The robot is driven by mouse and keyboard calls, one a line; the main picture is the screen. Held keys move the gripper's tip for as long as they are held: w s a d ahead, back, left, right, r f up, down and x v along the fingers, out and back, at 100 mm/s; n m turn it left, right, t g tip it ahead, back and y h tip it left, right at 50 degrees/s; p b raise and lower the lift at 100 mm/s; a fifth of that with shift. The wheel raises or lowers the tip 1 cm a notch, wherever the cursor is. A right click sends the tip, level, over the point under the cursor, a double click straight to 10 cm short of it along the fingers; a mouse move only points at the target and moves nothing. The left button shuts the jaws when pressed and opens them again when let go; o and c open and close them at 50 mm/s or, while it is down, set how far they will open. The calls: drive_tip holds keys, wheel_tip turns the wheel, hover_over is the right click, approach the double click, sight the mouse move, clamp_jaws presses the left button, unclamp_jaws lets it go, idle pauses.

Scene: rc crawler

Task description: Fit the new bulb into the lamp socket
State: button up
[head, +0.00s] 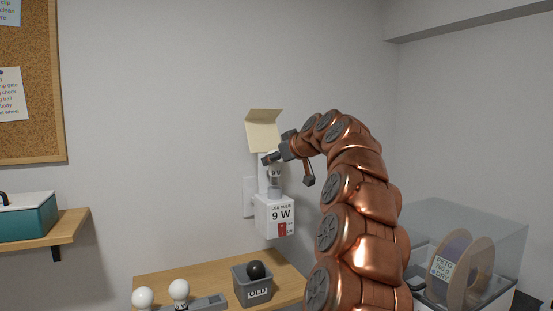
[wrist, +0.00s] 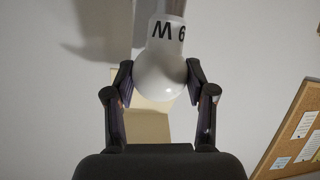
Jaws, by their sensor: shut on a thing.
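My gripper (wrist: 158,80) is shut on a white bulb (wrist: 165,55) marked 9 W, with a finger on each side of its round globe. In the head view, my gripper (head: 272,160) is over the wall lamp, and the bulb (head: 274,175) is partly hidden by it. The bulb looks upright, base down, just over the grey socket (head: 274,191) on top of the white lamp box (head: 275,217), which is labelled USE BULB 9 W. The base meets or overlaps grey metal in the wrist view; I cannot tell whether it is inside the socket.
On the wooden shelf (head: 215,270) below, a grey OLD bin (head: 252,290) holds a dark bulb (head: 256,270). Two white bulbs (head: 143,297) (head: 179,289) stand to its left. A clear case with a spool (head: 465,270) is at right.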

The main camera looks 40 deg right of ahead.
sight(277, 169)
drive_tip(key=shift+f+b, duration=1.75)
drive_tip(key=shift+f, duration=0.05)
drive_tip(key=o, duration=1.1)
drive_tip(key=shift+r, duration=0.1)
drive_tip(key=shift+c, duration=0.2)
drive_tip(key=v, duration=1.2)
